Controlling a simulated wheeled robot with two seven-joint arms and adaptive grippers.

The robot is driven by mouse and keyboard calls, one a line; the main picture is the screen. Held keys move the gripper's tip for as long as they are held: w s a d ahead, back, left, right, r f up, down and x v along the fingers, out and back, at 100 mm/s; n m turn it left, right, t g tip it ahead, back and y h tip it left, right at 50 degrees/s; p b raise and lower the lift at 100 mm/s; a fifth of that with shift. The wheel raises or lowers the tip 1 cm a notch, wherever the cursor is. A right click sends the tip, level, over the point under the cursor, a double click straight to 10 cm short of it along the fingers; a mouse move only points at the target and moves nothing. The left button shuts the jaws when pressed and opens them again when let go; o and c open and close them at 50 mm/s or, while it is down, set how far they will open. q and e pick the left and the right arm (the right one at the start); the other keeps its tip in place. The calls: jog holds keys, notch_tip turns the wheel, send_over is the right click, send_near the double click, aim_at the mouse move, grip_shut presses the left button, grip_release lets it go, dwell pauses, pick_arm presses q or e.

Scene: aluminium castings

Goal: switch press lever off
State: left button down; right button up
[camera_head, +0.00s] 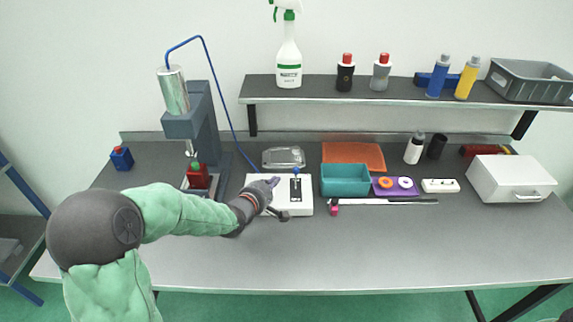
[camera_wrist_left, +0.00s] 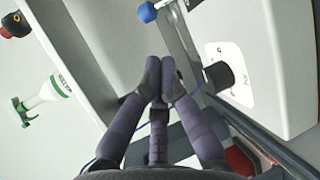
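The press lever has a blue ball knob (camera_head: 296,170) and stands at the far end of a dark slot on a white control box (camera_head: 305,207). In the wrist view, the blue knob (camera_wrist_left: 147,12) is at the top, beyond my fingertips and apart from them. My left gripper (camera_head: 273,182) is over the left part of the box, left of the lever. In the wrist view, the left gripper's fingers (camera_wrist_left: 161,78) are drawn together with nothing visible between them. A black round knob (camera_wrist_left: 218,76) shows on the white box to their right. My right gripper is out of view.
The press (camera_head: 205,125) with a red block (camera_head: 199,178) stands left of the box. The front of the table (camera_head: 370,250) is clear.

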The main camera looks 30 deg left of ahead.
aim_at(296, 179)
pick_arm(q)
jog(key=shift+s+d+r, duration=0.1)
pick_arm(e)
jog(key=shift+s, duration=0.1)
pick_arm(q)
jog(key=b+x, duration=0.3)
jog(key=x, duration=0.7)
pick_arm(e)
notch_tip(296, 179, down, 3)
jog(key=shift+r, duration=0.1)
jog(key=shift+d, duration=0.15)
